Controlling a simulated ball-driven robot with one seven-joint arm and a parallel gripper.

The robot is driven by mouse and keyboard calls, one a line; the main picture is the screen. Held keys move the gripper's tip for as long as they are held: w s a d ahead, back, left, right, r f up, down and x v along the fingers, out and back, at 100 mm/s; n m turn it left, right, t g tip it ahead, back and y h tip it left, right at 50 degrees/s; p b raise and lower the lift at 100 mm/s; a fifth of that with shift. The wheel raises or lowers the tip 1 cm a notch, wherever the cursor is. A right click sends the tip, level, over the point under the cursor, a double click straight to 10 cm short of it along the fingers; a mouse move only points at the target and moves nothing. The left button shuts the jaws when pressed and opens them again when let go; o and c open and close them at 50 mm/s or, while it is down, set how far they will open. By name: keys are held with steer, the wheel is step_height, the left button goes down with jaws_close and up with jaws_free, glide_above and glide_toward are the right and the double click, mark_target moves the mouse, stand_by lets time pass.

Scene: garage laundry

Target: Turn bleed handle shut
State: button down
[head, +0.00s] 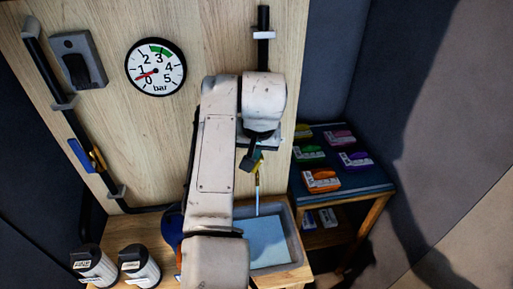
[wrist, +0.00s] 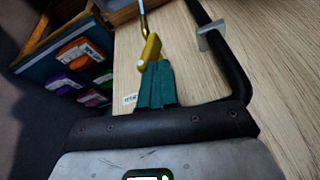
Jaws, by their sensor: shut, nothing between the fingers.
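A yellow bleed handle (wrist: 150,50) shows in the wrist view, directly at the tips of my gripper (wrist: 154,68). My gripper's teal fingers are shut together with nothing between them. The fingertips overlap the handle's near end in the picture; I cannot tell whether they touch it. In the head view my gripper (head: 254,157) is low on the right of the wooden panel, partly hidden by my arm. A thin pale line, a spout or stream, runs from there down to a grey basin (head: 292,236) with a light blue inside.
The panel (head: 108,20) carries a pressure gauge (head: 155,67), its red needle between 0 and 1. Two canisters (head: 139,265) stand lower left. A side table (head: 370,190) holds several coloured items.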

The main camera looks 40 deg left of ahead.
steer(key=g+y+p, duration=0.1)
steer(key=w+d+g+y+p, duration=0.1)
steer(key=shift+w+d+r+m+g, duration=0.1)
steer(key=shift+w+m+g, duration=0.1)
steer(key=shift+m+g, duration=0.2)
steer(key=g+y, duration=0.1)
steer(key=w+d+f+g+y+b, duration=0.1)
steer(key=m+g+y+b, duration=0.1)
steer(key=y, duration=0.1)
steer(key=shift+w+d+f, duration=0.25)
steer(key=shift+w+f, duration=0.15)
steer(key=shift+w+d+f+b, duration=0.2)
steer(key=shift+d+f+b, duration=0.05)
steer(key=shift+b, duration=0.35)
steer(key=shift+r, duration=0.1)
